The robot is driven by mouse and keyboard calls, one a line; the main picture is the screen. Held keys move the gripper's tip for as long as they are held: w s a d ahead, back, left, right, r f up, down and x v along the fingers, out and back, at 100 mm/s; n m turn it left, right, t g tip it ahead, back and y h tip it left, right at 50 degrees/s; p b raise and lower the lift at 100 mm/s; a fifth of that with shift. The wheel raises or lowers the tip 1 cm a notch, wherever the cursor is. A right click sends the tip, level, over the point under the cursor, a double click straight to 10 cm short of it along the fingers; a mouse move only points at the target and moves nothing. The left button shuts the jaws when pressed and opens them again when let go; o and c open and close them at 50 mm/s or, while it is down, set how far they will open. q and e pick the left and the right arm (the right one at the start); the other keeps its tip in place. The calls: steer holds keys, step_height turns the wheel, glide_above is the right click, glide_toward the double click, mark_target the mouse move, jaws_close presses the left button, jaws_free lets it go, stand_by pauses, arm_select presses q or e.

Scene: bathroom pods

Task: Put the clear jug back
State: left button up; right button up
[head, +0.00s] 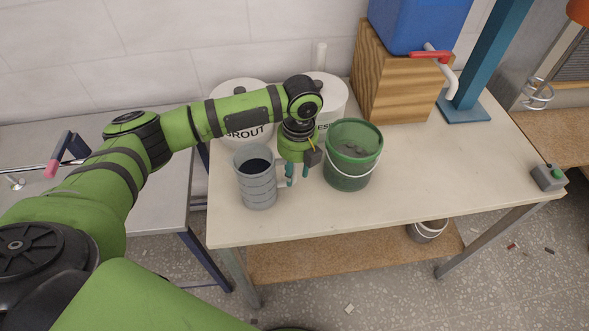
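The clear jug (257,183) is a grey, see-through, ribbed jug standing upright near the front left of the table, with dark contents showing inside. Its handle points right, towards my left gripper. My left gripper (298,171) points down beside the handle, between the jug and a green bucket. Its two teal fingertips are apart, with a gap between them. The left finger overlaps the handle end in the picture, and I cannot tell whether it touches. My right gripper is out of view.
The green bucket (351,160) stands close right of my gripper. Two white tubs, a grout tub (226,92) and another (334,92), stand behind. A blue water container (405,22) sits on a wooden block (388,85). The table's right front (450,165) is clear.

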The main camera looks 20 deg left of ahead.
arm_select(q)
step_height(320, 180, up, 12)
steer(key=b, duration=0.2)
steer(key=shift+w+d, duration=0.15)
steer(key=shift+d, duration=0.15)
